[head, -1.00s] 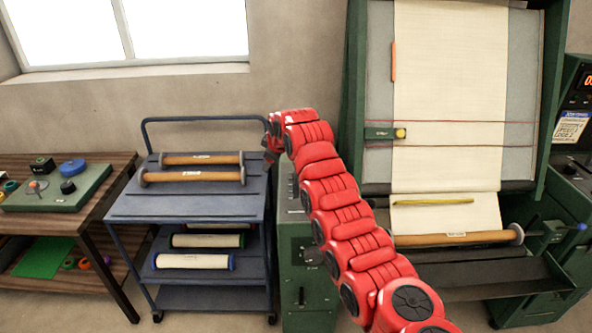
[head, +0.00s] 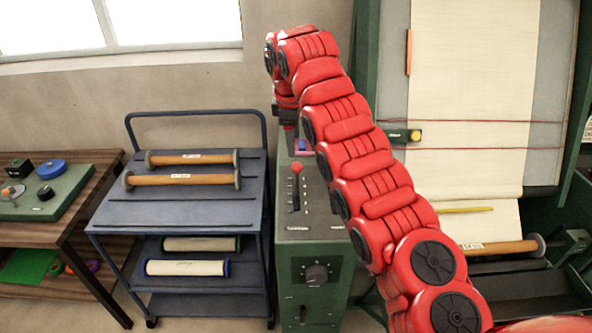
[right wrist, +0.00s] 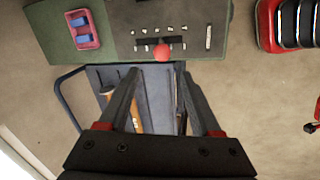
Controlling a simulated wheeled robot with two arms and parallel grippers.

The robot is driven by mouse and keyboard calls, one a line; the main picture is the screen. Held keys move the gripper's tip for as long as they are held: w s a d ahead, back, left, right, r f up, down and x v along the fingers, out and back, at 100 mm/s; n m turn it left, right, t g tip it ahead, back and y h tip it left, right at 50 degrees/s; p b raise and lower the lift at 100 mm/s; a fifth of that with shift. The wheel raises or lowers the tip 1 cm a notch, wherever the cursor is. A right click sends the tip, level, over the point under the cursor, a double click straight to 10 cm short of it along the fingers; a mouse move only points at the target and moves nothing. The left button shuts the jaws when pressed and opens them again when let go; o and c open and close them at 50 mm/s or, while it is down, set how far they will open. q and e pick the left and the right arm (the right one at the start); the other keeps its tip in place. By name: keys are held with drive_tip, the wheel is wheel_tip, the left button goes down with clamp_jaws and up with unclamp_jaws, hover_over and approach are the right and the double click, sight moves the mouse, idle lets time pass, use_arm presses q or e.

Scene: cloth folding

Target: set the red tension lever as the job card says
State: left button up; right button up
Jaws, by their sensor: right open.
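The red tension lever, with its round red knob (head: 297,167), stands upright in a slotted plate (head: 309,205) with tick marks on top of the green console. The knob also shows in the right wrist view (right wrist: 162,52), at the slot and just beyond the fingertips, between them across the picture. My right gripper (head: 290,143) is above the far part of the console, pointing down; its open, empty jaws show in the right wrist view (right wrist: 159,78). It does not touch the knob. My left gripper is out of view. I cannot make out a readable job card.
A pink tray with blue pieces (right wrist: 82,29) sits on the console near the lever. A dial (head: 317,273) is on the console front. A blue cart (head: 180,210) with rollers stands left; the loom (head: 557,100) stands right, partly behind my arm.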

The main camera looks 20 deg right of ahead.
sight(297, 186)
drive_tip(key=p+x, duration=0.6)
drive_tip(key=x, duration=1)
drive_tip(key=shift+f+p, duration=0.35)
drive_tip(key=shift+f, duration=0.05)
clamp_jaws()
idle(0.8)
